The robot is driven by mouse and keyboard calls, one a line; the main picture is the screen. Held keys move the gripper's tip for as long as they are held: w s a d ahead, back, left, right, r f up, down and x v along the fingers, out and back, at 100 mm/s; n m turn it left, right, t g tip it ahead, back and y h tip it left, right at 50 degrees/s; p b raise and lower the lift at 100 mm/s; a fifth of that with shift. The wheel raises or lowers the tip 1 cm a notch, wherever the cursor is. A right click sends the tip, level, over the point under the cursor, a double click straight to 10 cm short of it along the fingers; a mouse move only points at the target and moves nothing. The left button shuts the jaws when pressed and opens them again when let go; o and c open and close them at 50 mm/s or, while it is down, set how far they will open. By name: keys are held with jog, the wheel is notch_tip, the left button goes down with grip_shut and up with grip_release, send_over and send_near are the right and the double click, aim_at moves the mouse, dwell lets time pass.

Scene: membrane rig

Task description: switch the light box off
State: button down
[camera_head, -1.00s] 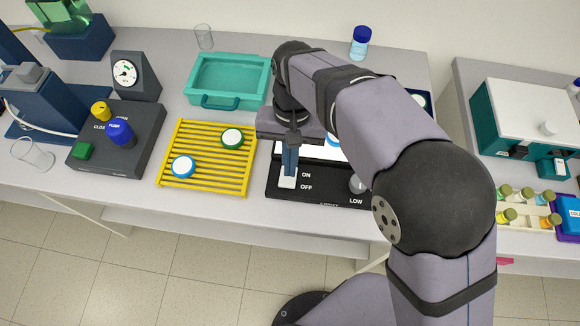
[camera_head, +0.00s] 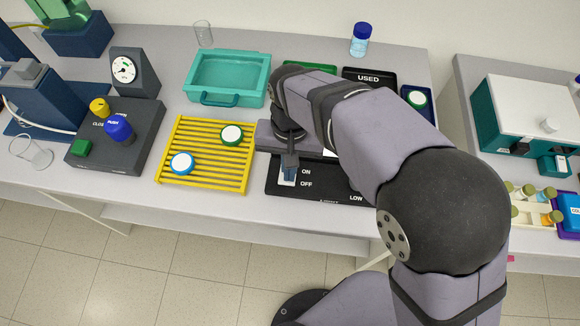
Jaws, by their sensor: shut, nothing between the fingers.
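The light box (camera_head: 320,190) has a black front panel with ON and OFF labels beside a white rocker switch (camera_head: 286,184) at its left end. My gripper (camera_head: 289,179) is shut and empty, pointing down. Its fingertips are over the switch and seem to be at or touching it; contact cannot be told for sure. The fingers cover much of the rocker, so its tilt is hidden. My wrist and arm hide most of the bright top; only a white sliver (camera_head: 329,153) shows, so I cannot tell whether it is lit.
A yellow rack (camera_head: 206,174) with two round capped pieces lies left of the light box. A teal tray (camera_head: 228,78) and a black USED tray (camera_head: 369,76) are behind. A dark control box (camera_head: 118,138) stands further left. The bench's front edge is close.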

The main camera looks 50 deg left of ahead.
jog(key=shift+s+d+f+t+y+b, duration=0.45)
jog(key=shift+d+f+t+y+b, duration=0.25)
jog(key=shift+b, duration=0.45)
jog(key=shift+s, duration=0.1)
jog(key=shift+w+a+p, duration=0.15)
jog(key=shift+w+p, duration=0.05)
jog(key=shift+p, duration=0.2)
jog(key=shift+w+a+r, duration=0.15)
jog(key=shift+w+a, duration=0.1)
jog(key=shift+r, duration=0.1)
jog(key=shift+a+r+p, duration=0.15)
jog(key=shift+r+p, duration=0.45)
jog(key=shift+p, duration=0.2)
notch_tip(320, 180, up, 13)
jog(key=s+d, duration=0.1)
jog(key=shift+s+r, duration=0.15)
jog(key=shift+r, duration=0.05)
